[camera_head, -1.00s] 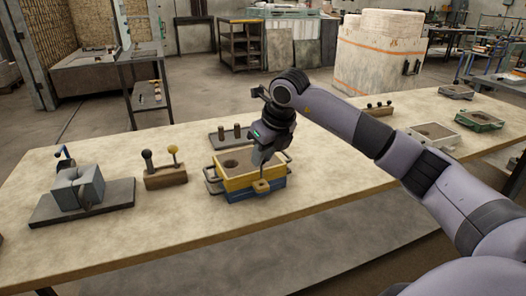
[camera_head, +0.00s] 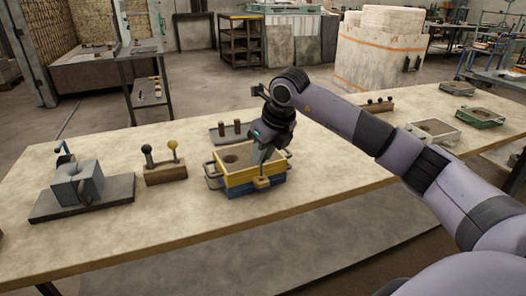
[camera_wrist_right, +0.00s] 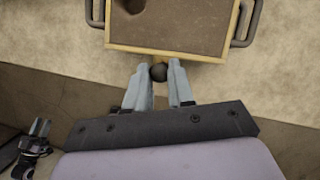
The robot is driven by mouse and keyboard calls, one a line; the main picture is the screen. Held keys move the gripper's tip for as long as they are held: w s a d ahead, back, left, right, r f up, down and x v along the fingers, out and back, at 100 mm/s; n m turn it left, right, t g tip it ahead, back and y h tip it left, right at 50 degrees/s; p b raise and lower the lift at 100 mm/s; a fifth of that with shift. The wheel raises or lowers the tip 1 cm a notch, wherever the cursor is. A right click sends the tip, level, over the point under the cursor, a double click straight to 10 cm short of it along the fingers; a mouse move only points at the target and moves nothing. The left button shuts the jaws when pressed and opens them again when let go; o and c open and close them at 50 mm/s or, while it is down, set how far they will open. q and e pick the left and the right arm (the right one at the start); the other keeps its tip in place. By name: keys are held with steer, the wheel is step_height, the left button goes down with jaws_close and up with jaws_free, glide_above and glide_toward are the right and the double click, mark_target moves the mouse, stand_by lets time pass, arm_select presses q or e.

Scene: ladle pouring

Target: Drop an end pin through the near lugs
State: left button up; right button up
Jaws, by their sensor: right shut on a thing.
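The moulding flask (camera_head: 252,172) stands on the bench, a yellow frame on a blue one, with dark sand and a round hole on top. Its near lugs (camera_head: 262,183) stick out at the near side. My right gripper (camera_head: 263,164) points down just over them.
A wooden block (camera_head: 166,174) with a black-knobbed and a yellow-knobbed tool stands to the left. A grey block on a dark plate (camera_head: 82,208) lies further left. A tray with two dark pegs (camera_head: 232,132) is behind the flask. Further flasks (camera_head: 435,130) stand at the right.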

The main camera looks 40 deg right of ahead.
mark_target(265, 161)
steer(key=shift+f+b, duration=0.55)
steer(key=shift+f, duration=0.2)
steer(key=shift+f+b, duration=0.6)
steer(key=shift+f, duration=0.35)
steer(key=o, duration=0.8)
steer(key=shift+o, duration=0.2)
steer(key=shift+o, duration=0.3)
steer(key=o, duration=0.4)
steer(key=shift+s, duration=0.1)
